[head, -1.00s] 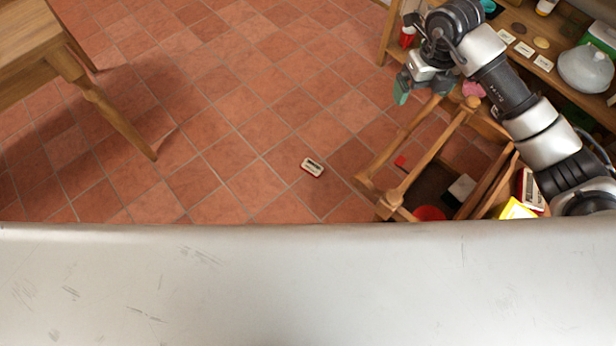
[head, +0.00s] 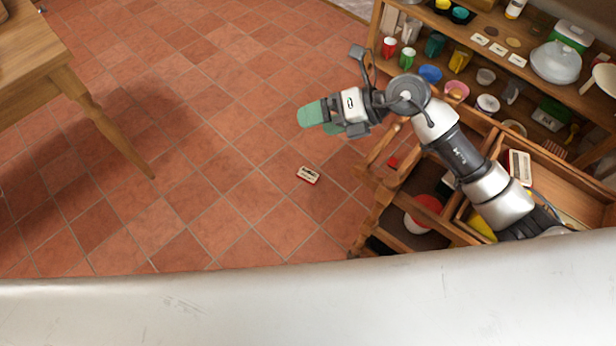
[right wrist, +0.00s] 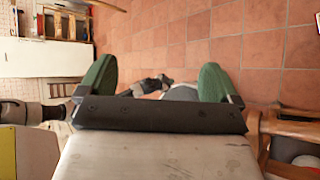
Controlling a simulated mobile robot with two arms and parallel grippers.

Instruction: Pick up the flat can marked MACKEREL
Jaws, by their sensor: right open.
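A small flat can (head: 307,175), white on top with a red side, lies on the tiled floor. Its marking is too small to read. My right gripper (head: 318,118) is above the floor, up the picture from the can and apart from it. Its green fingers are spread and empty; they also show in the right wrist view (right wrist: 157,80). I cannot make out the whole can in the right wrist view. My left gripper is not in view.
A wooden cart (head: 368,219) with trays of items stands right of the can, under my right arm. A shelf (head: 468,66) with cups and dishes is at the upper right. A wooden table (head: 62,84) stands at the left. Floor around the can is clear.

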